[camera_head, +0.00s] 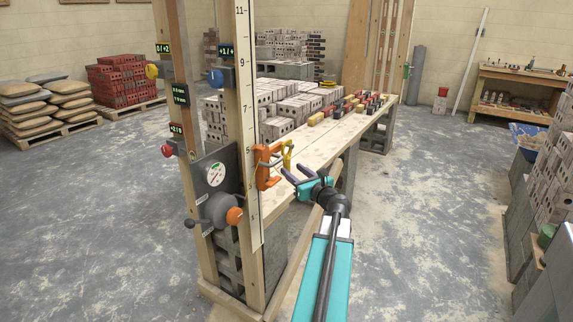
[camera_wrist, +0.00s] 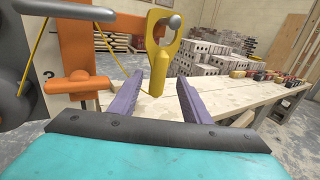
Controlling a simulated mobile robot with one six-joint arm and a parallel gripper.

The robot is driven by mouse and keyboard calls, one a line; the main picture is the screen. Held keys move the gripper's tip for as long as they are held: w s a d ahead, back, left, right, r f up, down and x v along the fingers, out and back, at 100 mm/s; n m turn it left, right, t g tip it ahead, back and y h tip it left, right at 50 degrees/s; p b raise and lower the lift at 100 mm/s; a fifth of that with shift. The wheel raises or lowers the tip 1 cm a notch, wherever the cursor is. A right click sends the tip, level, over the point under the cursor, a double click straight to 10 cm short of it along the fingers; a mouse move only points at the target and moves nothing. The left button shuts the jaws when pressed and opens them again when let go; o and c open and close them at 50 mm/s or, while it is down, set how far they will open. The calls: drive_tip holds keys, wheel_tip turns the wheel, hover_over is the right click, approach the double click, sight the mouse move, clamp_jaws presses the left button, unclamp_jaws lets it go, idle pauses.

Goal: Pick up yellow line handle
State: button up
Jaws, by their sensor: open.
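The yellow line handle (camera_wrist: 159,55) hangs upright by its loop from a grey peg in the wrist view. It also shows in the head view (camera_head: 287,155), beside an orange clamp (camera_head: 264,167) on the wooden post. My gripper (camera_wrist: 168,88) is open and empty, its two purple fingers pointing toward the handle. In the wrist view the handle lies between the fingers, nearer the left one; I cannot tell whether its lower end is between them in depth. In the head view my gripper (camera_head: 291,174) is just below and right of the handle.
A wooden bench (camera_head: 310,138) with bricks runs behind the handle. The post (camera_head: 247,110) carries a grey panel (camera_head: 213,173) and coloured knobs to the left. A taut yellow line shows near the orange clamp in the wrist view.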

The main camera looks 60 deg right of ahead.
sight(289, 167)
drive_tip(key=shift+x, duration=2.5)
drive_tip(key=shift+w+a, duration=0.1)
drive_tip(key=shift+c, duration=0.4)
clamp_jaws()
